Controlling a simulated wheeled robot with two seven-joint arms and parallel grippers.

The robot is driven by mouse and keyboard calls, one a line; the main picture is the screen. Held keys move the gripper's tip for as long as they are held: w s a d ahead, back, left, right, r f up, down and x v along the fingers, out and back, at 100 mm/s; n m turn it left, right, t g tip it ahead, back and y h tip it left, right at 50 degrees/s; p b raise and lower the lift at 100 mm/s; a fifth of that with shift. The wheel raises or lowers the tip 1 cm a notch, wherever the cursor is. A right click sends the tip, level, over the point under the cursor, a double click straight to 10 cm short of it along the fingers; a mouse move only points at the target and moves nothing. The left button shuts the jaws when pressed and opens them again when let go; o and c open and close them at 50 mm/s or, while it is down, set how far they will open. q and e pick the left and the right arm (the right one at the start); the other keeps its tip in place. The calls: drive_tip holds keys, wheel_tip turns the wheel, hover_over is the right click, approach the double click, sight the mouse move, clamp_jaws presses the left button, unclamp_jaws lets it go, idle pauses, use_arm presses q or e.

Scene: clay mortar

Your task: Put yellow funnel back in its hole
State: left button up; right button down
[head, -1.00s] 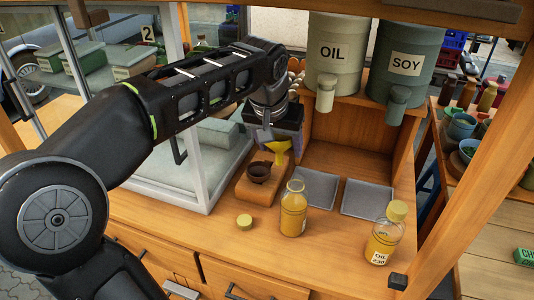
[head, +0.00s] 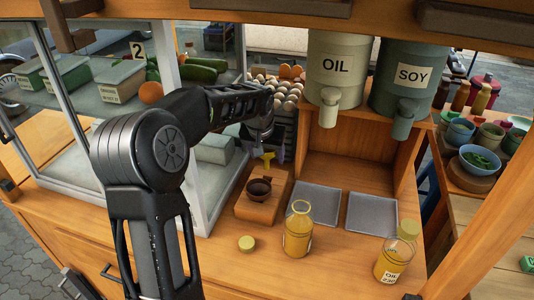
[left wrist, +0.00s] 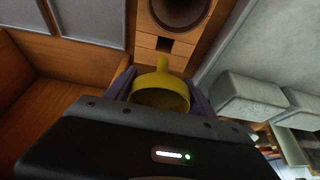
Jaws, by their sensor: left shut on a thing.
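My left gripper (head: 266,152) is shut on the yellow funnel (head: 267,163), above the back part of a wooden block (head: 249,211). In the left wrist view the funnel (left wrist: 160,90) sits between the two purple fingers, wide mouth facing the camera and spout pointing away. A small dark square hole (left wrist: 165,44) shows in the block just beyond the spout. The spout looks apart from that hole, but its height over the block cannot be told. A dark clay bowl (head: 259,190) stands on the block's front part. My right gripper is not in view.
An open oil bottle (head: 298,232) and a capped one (head: 394,262) stand on the counter, with a loose yellow cap (head: 246,243) nearby. Two grey trays (head: 316,203) lie right of the block. A glass case (head: 190,190) stands close on the left.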

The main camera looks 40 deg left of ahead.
sight(266, 169)
use_arm(q)
drive_tip(key=shift+f, duration=0.1)
drive_tip(key=shift+f+b, duration=1.35)
drive_tip(key=shift+f, duration=0.55)
drive_tip(key=shift+f+b, duration=0.4)
drive_tip(key=shift+b, duration=0.05)
drive_tip(key=shift+f+b, duration=0.65)
drive_tip(key=shift+f, duration=0.2)
drive_tip(key=shift+s+d+f, duration=0.1)
drive_tip(key=shift+f, duration=0.15)
